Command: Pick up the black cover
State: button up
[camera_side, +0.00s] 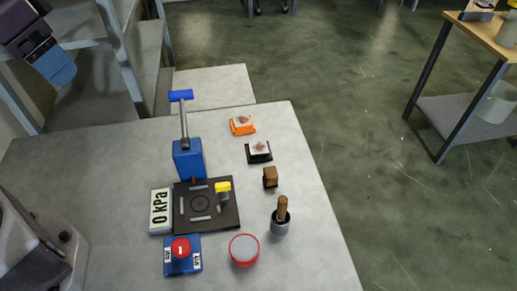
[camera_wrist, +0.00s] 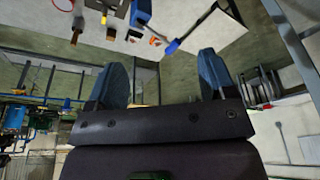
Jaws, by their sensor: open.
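A small black piece with a white, marked top (camera_side: 259,152) lies on the grey table, right of the blue pump; it is the likeliest black cover, though I cannot tell for sure. A similar orange piece with a white top (camera_side: 241,125) lies just behind it. Both look small in the wrist view, near the top. My gripper shows at the upper left of the side view (camera_side: 57,66), high and far to the left of the black piece. Its two blue fingers stand wide apart in the wrist view (camera_wrist: 162,62), with nothing between them.
A blue hand pump (camera_side: 188,158) stands behind a dark plate (camera_side: 230,213) with a yellow-topped valve. The table's right strip is clear.

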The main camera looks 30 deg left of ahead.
jog(key=w+d+f+m+g, duration=0.1)
jog(key=w+d+f, duration=0.2)
jog(key=w, duration=0.2)
jog(key=w+d+f+m+g, duration=0.1)
jog(key=w+d+f+m, duration=0.15)
jog(key=w, duration=0.35)
jog(key=m+g, duration=0.1)
jog(key=m, duration=0.4)
send_over(253, 147)
notch_tip(253, 147, down, 13)
jog(key=f, duration=0.7)
jog(key=shift+s+f, duration=0.2)
jog(key=shift+s, duration=0.05)
jog(key=shift+w+f, duration=0.2)
jog(key=shift+f, duration=2.55)
jog(key=c, duration=1.2)
jog(key=shift+o, duration=0.2)
